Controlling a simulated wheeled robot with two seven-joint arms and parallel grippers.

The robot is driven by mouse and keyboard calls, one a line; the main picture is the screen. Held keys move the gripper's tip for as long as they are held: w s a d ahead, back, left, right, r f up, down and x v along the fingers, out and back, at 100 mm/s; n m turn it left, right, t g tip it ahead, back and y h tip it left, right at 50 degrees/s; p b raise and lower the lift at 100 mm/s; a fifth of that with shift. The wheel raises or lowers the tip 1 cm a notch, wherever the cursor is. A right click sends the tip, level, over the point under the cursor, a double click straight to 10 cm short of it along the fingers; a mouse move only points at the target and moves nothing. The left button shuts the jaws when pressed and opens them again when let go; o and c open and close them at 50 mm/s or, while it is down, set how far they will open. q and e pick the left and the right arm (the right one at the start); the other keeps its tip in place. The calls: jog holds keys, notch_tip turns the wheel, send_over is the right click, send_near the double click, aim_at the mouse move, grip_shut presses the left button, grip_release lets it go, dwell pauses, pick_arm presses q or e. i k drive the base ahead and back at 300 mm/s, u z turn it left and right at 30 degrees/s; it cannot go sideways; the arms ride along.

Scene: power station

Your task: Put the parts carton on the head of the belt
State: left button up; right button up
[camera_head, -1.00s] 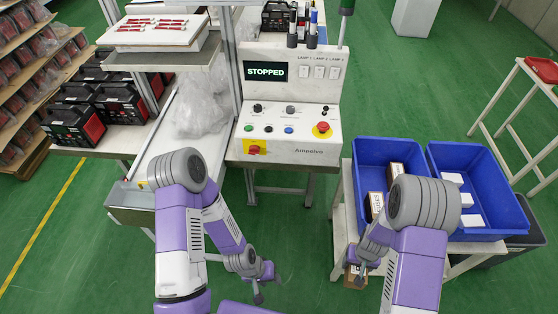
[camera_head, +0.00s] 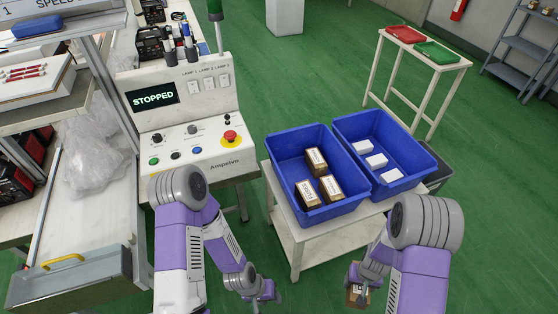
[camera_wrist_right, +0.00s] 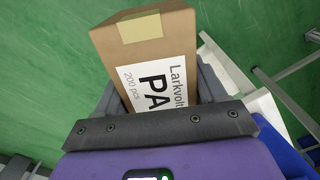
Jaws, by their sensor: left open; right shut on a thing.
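A brown parts carton (camera_head: 357,294) with a white label is in my right gripper (camera_head: 362,281), low in front of the crate stand in the head view. In the right wrist view the carton (camera_wrist_right: 150,55) sits between the fingers, its label reading "Larkvolt PA" and "200 pcs", the rest hidden by the gripper. My left gripper (camera_head: 262,297) is open and empty, low in front of the control panel. A long pale surface (camera_head: 90,230), possibly the belt, runs along the left, with a grey end box (camera_head: 75,281) and yellow handle at its near end.
The control panel (camera_head: 190,120) reads "STOPPED". A blue crate (camera_head: 285,160) holding brown cartons and another blue crate (camera_head: 425,160) holding white boxes stand on a pale stand (camera_head: 310,240). Clear plastic wrap (camera_head: 92,160) lies on the pale surface. Green floor is open at right.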

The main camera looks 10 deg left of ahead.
aim_at(85, 235)
jog(key=z, duration=1.75)
jog(key=k, duration=2.55)
jog(key=u, duration=2.6)
